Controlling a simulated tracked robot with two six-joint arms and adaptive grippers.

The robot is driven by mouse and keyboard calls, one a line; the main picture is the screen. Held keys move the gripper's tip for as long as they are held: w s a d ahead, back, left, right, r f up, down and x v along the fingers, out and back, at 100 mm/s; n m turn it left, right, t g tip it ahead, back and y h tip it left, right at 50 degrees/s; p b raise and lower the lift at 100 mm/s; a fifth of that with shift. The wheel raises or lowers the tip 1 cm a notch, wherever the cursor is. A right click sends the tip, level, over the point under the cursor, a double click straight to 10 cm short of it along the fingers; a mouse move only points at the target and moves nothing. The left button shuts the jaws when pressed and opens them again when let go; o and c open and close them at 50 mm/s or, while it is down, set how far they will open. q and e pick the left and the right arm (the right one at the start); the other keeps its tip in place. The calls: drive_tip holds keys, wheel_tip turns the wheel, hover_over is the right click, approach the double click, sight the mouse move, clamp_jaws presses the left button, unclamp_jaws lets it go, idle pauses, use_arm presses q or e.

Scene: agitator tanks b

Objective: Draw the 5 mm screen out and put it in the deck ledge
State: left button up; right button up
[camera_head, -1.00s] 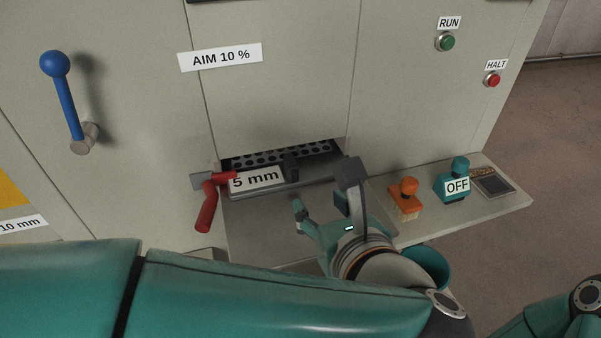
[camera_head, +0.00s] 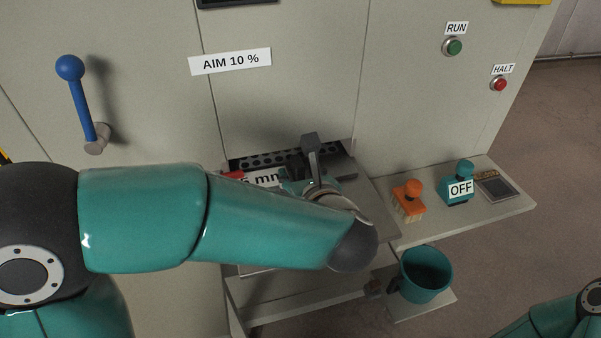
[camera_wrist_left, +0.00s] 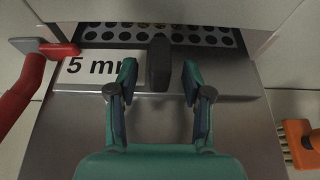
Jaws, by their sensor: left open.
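The 5 mm screen is a perforated plate (camera_wrist_left: 205,35) in a slot of the cabinet, with a grey front edge, a white "5 mm" label (camera_wrist_left: 95,67) and a dark upright handle (camera_wrist_left: 159,64). My left gripper (camera_wrist_left: 158,82) is open, with one finger on each side of the handle and a gap on both sides. In the head view my left gripper (camera_head: 305,180) is at the slot and hides part of the label. A red clamp lever (camera_wrist_left: 35,75) sits at the slot's left end. The deck ledge (camera_head: 440,222) runs along the cabinet's right front.
On the ledge stand an orange brush (camera_head: 409,200), a teal block marked OFF (camera_head: 460,186) and a dark tray-like plate (camera_head: 495,186). A teal bucket (camera_head: 426,273) stands below. A blue lever (camera_head: 82,105) sticks out at left.

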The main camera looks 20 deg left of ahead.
use_arm(q)
clamp_jaws()
idle(0.6)
drive_tip(key=shift+s+d+b, duration=0.35)
drive_tip(key=shift+s+b, duration=0.1)
drive_tip(key=shift+s, duration=0.05)
idle(0.5)
drive_tip(key=c, duration=0.8)
unclamp_jaws()
clamp_jaws()
drive_tip(key=shift+s, duration=0.1)
